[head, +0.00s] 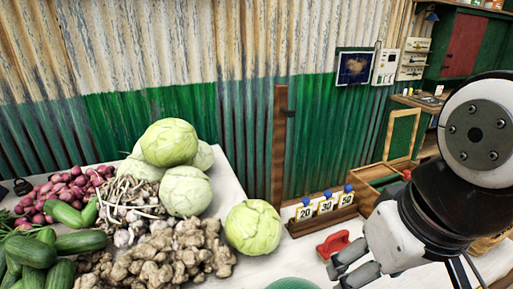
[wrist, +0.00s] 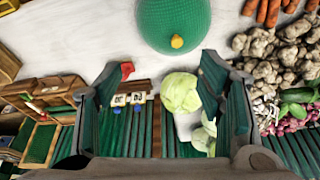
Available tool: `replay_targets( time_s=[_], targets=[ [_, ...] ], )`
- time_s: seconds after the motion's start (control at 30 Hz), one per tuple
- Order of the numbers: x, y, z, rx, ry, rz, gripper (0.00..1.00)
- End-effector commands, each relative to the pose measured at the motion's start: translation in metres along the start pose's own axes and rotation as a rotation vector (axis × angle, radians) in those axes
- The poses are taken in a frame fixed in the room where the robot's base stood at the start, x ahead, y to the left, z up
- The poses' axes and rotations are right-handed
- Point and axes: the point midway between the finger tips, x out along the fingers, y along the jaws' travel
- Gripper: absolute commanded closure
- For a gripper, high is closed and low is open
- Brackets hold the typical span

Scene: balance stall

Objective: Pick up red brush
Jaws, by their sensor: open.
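The red brush (head: 333,244) lies on the white tabletop, just in front of the number cards. It also shows in the wrist view (wrist: 127,70), small, near the finger on the left. My gripper (head: 345,273) is at the lower right in the head view, just below the brush in the picture and apart from it. In the wrist view my gripper (wrist: 158,88) has its two fingers wide apart with nothing held between them. The brush's bristles cannot be made out.
A wooden rack (head: 322,214) with cards marked 20, 30 and 50 stands behind the brush. A cabbage (head: 254,227) sits left of it, near ginger (head: 165,252) and cucumbers. A green dome with a yellow knob (wrist: 176,25) is close by. An open wooden box (head: 375,185) stands at right.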

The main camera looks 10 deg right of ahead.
Motion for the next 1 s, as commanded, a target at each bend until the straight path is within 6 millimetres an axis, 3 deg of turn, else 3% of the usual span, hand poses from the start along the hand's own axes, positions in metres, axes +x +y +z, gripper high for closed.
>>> replay_targets(
  time_s=[0.03,0.2,0.3,0.43,0.57,0.77,1.0],
  targets=[
    [-0.018,0.0,-0.002,0.0,0.018,0.002,0.38],
    [-0.045,0.0,-0.01,-0.002,0.071,0.007,0.38],
    [-0.049,0.001,-0.015,0.005,0.084,0.007,0.61],
    [-0.041,0.003,-0.032,0.071,0.072,-0.007,0.62],
    [-0.024,0.009,-0.066,0.218,0.04,-0.03,0.62],
    [0.019,0.032,-0.125,0.497,-0.007,-0.056,0.62],
    [0.09,0.075,-0.182,0.838,-0.056,-0.051,0.62]
  ],
)
